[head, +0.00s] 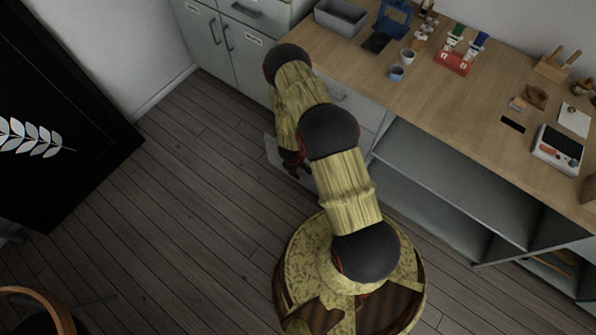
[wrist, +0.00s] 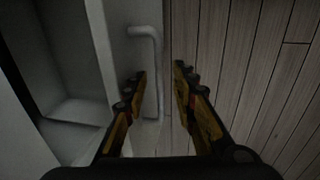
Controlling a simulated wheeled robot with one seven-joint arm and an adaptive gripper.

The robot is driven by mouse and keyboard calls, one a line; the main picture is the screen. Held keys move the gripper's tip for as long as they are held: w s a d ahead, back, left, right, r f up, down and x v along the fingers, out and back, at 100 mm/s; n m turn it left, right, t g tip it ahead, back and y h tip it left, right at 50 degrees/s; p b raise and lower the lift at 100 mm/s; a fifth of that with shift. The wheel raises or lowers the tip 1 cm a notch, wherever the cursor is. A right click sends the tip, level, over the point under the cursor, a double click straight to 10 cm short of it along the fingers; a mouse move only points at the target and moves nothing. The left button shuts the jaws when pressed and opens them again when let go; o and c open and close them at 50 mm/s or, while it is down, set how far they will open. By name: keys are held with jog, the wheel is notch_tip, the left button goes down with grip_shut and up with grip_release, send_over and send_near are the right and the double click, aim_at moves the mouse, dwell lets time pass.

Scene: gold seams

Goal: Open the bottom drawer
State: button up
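The bottom drawer (head: 273,152) stands out from the grey cabinet, low beside my arm, mostly hidden by it in the head view. In the wrist view its pale front panel (wrist: 122,60) shows, with an open hollow interior to the left. A grey bar handle (wrist: 158,70) is fixed on the panel. My gripper (wrist: 158,82) is open, one finger on each side of the handle. The fingers look apart from the bar, though contact on the left is hard to tell. In the head view my gripper (head: 295,166) is dark and low beside the drawer.
The wooden countertop (head: 440,100) holds a grey bin (head: 341,17), cups, a red holder (head: 453,62) and a scale (head: 557,149). Open shelves (head: 440,190) lie to the right. A black panel (head: 60,120) is at left. Wooden floor (head: 190,210) is clear between.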

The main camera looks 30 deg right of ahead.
jog(key=c, duration=0.4)
grip_shut()
dwell(0.5)
